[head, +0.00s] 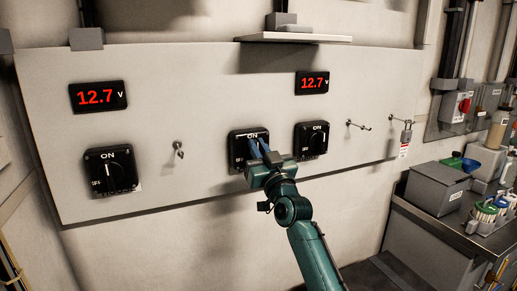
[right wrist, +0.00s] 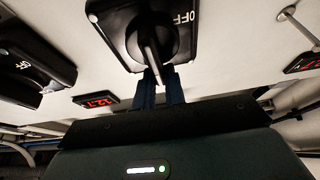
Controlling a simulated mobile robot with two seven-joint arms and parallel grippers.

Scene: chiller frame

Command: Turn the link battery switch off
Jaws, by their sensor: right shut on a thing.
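Three black rotary switches marked ON and OFF sit on a pale panel (head: 200,80). The middle switch (head: 236,150), apparently the link battery switch, has my right gripper (head: 259,147) at its front. In the right wrist view the fingers (right wrist: 158,88) are shut on the handle of its knob (right wrist: 149,42). The handle stands roughly upright there, with the OFF mark off to its side. In the head view the fingers hide most of this knob. The left switch (head: 112,170) and the right switch (head: 311,140) show upright handles. My left gripper is out of view.
Two red displays (head: 97,96) and (head: 312,82) read 12.7 V. Small metal pegs (head: 179,149) stick out of the panel, and a tagged padlock (head: 405,137) hangs at its right. A bench (head: 440,222) with a grey box (head: 437,185) stands at the right.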

